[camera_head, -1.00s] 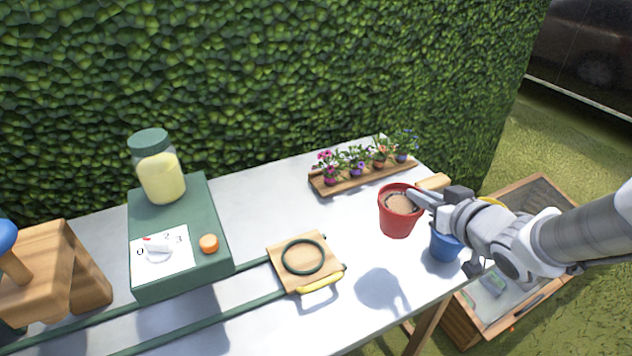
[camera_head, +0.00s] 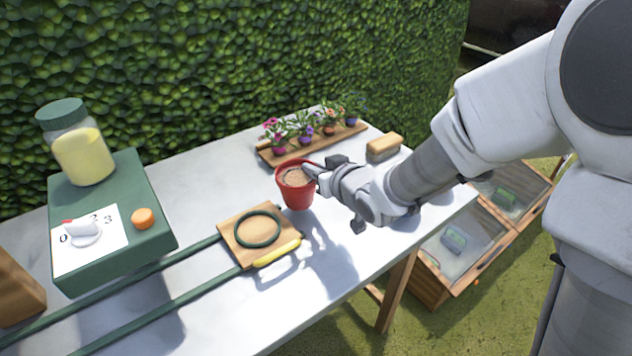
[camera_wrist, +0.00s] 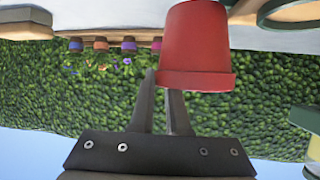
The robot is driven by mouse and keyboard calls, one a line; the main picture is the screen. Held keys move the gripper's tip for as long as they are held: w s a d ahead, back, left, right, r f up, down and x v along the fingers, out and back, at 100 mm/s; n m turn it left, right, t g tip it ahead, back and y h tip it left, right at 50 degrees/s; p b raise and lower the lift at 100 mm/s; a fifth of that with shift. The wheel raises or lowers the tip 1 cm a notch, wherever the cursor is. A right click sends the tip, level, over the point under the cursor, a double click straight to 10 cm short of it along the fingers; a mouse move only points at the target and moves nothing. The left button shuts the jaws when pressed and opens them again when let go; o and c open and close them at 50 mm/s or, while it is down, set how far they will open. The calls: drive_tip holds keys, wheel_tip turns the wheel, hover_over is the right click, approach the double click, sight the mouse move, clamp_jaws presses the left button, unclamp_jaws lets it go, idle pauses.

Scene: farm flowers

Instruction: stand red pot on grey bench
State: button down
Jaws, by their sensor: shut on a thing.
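The red pot (camera_head: 297,194), filled with brown soil, is held upright at its rim by my gripper (camera_head: 312,172), which reaches in from the right. In the wrist view the picture is upside down; the red pot (camera_wrist: 196,45) is at the top centre, against the fingers of my gripper (camera_wrist: 162,92). The grey bench (camera_head: 205,150) is the long pale table under it. The pot appears above the bench top, right of a square wooden board; the exact gap is unclear.
A flower tray (camera_head: 345,132) stands behind, a brush (camera_head: 383,147) to the right. A green box (camera_head: 120,175) with a jar (camera_head: 80,150) is left.

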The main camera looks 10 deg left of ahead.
drive_tip(key=shift+f+b, duration=0.35)
drive_tip(key=shift+f, duration=1.1)
drive_tip(key=shift+f, duration=0.15)
drive_tip(key=c, duration=0.9)
unclamp_jaws()
